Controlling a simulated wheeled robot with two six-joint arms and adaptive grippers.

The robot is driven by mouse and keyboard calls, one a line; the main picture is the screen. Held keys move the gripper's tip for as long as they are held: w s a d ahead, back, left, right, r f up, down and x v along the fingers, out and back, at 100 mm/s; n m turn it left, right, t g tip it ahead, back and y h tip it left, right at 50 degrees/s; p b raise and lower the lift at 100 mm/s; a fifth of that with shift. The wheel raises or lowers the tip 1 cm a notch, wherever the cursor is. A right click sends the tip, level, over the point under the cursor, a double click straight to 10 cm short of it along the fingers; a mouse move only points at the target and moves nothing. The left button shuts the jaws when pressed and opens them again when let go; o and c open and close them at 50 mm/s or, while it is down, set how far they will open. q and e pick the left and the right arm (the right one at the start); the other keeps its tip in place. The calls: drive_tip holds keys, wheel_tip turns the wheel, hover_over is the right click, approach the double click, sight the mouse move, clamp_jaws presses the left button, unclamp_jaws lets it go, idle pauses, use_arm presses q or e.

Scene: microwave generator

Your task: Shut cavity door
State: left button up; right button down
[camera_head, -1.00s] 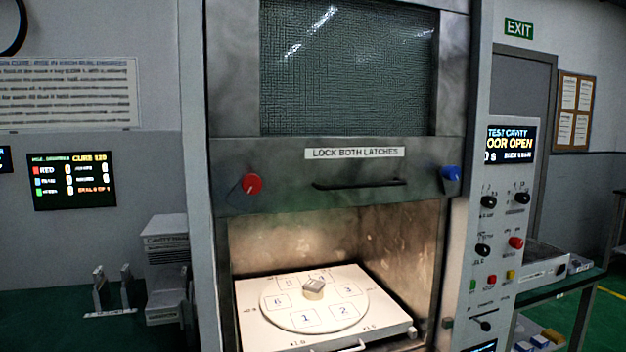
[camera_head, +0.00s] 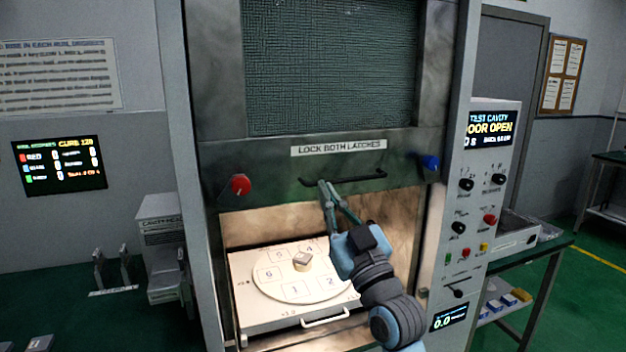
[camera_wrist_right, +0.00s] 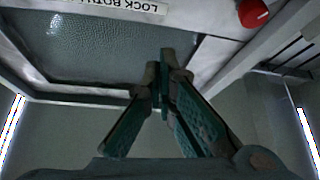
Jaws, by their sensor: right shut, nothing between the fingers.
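The cavity door (camera_head: 265,168) is raised, with a dark mesh window, a "LOCK BOTH LATCHES" label and a dark bar handle (camera_head: 362,179). The cavity below it is open. A red latch knob (camera_head: 240,185) is at the door's left and a blue one (camera_head: 428,162) at its right. My right gripper (camera_head: 325,186) is shut and empty, its fingertips by the left end of the handle; I cannot tell whether they touch. In the right wrist view the gripper (camera_wrist_right: 165,62) points towards the door, with the red knob (camera_wrist_right: 252,13) at upper right. My left gripper is not in view.
A white tray (camera_head: 245,305) with a numbered turntable and a small block (camera_head: 302,261) sits below the opening. A control panel (camera_head: 478,215) reading "DOOR OPEN" is on the right. A side table (camera_head: 545,255) stands beyond it. Metal stands (camera_head: 110,270) are at left.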

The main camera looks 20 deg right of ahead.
drive_tip(key=p+x, duration=0.2)
drive_tip(key=x, duration=0.7)
drive_tip(key=f, duration=0.1)
drive_tip(key=w+f+b, duration=0.1)
drive_tip(key=f, duration=0.1)
drive_tip(key=d+f+b, duration=0.1)
drive_tip(key=shift+w+f, duration=0.2)
drive_tip(key=shift+f, duration=0.05)
drive_tip(key=shift+a, duration=0.1)
